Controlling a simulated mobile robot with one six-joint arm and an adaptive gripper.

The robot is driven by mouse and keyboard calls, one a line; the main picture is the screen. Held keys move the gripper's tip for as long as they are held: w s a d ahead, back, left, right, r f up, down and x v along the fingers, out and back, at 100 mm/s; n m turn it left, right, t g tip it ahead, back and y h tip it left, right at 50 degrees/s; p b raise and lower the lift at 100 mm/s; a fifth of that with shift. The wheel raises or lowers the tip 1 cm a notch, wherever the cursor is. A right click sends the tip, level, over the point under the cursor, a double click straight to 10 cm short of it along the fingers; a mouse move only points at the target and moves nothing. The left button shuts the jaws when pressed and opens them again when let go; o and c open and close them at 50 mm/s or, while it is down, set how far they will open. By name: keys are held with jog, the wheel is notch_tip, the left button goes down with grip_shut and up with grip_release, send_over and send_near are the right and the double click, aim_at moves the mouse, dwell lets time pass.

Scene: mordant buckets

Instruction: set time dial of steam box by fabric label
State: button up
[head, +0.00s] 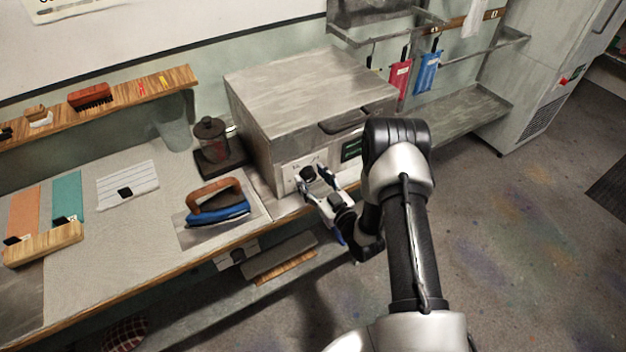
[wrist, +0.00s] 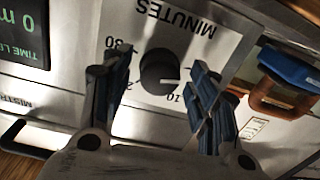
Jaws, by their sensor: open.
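The steam box (head: 300,100) is a grey metal box on the bench in the head view. Its time dial is a dark round knob (wrist: 159,72) on a white plate marked MINUTES, upside down in the wrist view, with 10 and 30 legible. A light pointer mark on the knob points to the right in that view. My gripper (wrist: 155,85) is open, with one finger on each side of the knob; I cannot tell whether they touch it. A dark display (wrist: 25,35) shows at the left. Fabric pieces lie at the left: orange (head: 22,212), teal (head: 67,196) and white (head: 127,184), with small dark tags.
A blue iron (head: 217,206) with a wooden handle rests on a plate left of the box. A dark lidded jar (head: 211,140) and a clear glass (head: 172,125) stand behind it. Red (head: 399,77) and blue (head: 427,72) tags hang at the right. The floor at right is open.

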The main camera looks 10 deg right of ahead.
jog(key=c, duration=1.1)
jog(key=shift+o, duration=0.2)
jog(key=shift+m, duration=0.3)
jog(key=m+b, duration=0.1)
jog(key=m, duration=0.1)
jog(key=shift+f+m+b, duration=0.1)
jog(key=shift+m+b, duration=0.25)
jog(key=shift+m, duration=0.05)
jog(key=m+b, duration=0.1)
jog(key=m, duration=0.2)
jog(key=shift+m, duration=0.4)
jog(key=m+b, duration=0.2)
jog(key=m, duration=0.4)
jog(key=shift+m, duration=0.4)
